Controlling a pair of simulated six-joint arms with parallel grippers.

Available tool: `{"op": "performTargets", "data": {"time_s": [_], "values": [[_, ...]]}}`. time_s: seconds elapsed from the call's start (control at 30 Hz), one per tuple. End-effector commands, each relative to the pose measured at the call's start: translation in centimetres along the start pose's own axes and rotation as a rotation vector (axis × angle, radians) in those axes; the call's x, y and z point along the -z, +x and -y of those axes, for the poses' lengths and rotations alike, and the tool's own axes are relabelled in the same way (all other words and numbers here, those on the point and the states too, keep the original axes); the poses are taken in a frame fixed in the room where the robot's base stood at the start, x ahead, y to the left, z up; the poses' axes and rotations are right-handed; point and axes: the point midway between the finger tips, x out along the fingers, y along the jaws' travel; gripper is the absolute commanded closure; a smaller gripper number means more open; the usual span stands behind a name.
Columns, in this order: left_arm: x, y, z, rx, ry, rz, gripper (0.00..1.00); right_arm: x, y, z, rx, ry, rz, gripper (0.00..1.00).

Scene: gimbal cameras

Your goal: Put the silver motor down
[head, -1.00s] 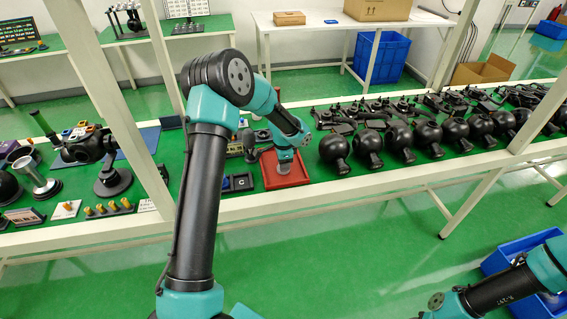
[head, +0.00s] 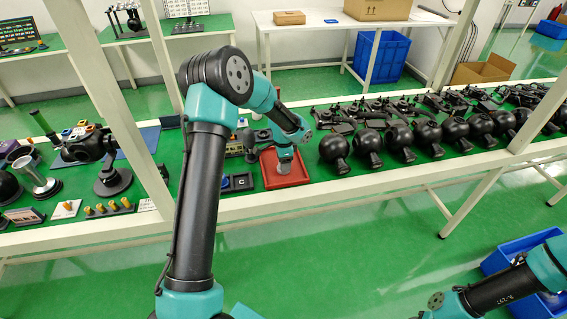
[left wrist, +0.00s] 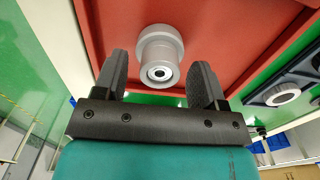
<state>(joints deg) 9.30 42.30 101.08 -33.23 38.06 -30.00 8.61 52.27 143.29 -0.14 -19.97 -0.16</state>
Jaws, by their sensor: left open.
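The silver motor (head: 285,166) stands in the red tray (head: 300,179) on the green bench. In the left wrist view the motor (left wrist: 160,58) shows its round end with a dark hole at the centre, with the red tray (left wrist: 225,22) around it. My left gripper (head: 284,148) is just above the motor. In the left wrist view the fingers of my left gripper (left wrist: 159,76) are spread, one on each side of the motor's near end, with gaps showing. My right arm shows at the lower right of the head view, but its gripper is out of sight.
Several black ball-shaped parts (head: 369,142) line the bench right of the tray. A dark holder marked C (head: 240,182) is close to the tray's left. White frame posts (head: 120,135) stand along the bench.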

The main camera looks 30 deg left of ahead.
Motion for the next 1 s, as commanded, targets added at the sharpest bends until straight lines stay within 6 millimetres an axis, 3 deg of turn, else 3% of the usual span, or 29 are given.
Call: {"op": "performTargets", "data": {"time_s": [0.6, 1.0], "values": [[0.0, -10.2, 0.0, 0.002, 0.001, -0.001, 0.35, 0.0, 0.0, 0.0, 0.000, 0.000, 0.000, 0.57], [0.0, -11.2, 0.0, 0.000, 0.001, 0.001, 0.35, 0.0, 0.0, 0.0, 0.000, 0.000, 0.000, 0.57]]}}
